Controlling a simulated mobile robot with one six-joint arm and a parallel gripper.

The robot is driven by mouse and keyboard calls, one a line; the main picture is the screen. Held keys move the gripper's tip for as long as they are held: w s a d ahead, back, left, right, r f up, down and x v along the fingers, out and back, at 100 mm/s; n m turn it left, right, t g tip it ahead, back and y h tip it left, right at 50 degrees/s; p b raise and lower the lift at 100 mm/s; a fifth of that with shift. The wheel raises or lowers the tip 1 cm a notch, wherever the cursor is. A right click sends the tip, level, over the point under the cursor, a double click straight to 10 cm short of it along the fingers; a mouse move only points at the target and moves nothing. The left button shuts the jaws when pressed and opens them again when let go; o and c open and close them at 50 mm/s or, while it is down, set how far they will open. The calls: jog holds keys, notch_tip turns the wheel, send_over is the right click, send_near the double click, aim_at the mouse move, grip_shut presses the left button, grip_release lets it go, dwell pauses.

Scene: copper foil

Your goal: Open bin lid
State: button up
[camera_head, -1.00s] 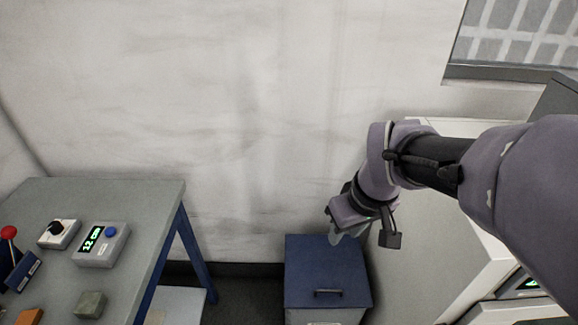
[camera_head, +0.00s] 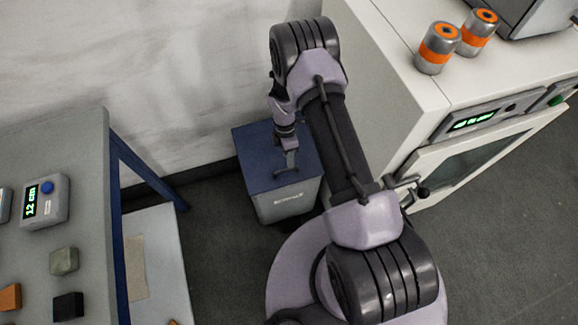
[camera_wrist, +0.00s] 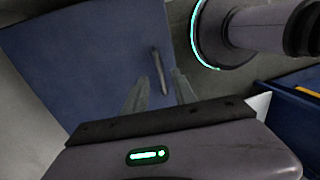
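The bin (camera_head: 287,203) is a grey box on the floor with a flat blue lid (camera_head: 256,155), which lies shut. The lid also fills much of the wrist view (camera_wrist: 90,60). A dark bar handle (camera_wrist: 159,70) stands on the lid near its front edge. My gripper (camera_wrist: 160,90) is open over the lid, its two fingers apart on either side of the handle's near end. I cannot tell whether a finger touches the handle. In the head view my gripper (camera_head: 290,158) points down at the handle and partly hides it.
A grey table (camera_head: 75,160) with blue legs, a digital display box (camera_head: 45,200) and small blocks stands at the left. A white cabinet (camera_head: 385,110) with two orange-banded cans stands close right of the bin. Dark floor (camera_head: 220,260) is free in front.

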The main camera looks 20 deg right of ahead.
jog(key=f, duration=0.3)
jog(key=f+b, duration=0.1)
jog(key=shift+s+f, duration=0.3)
jog(key=shift+s, duration=0.1)
grip_shut()
dwell(1.1)
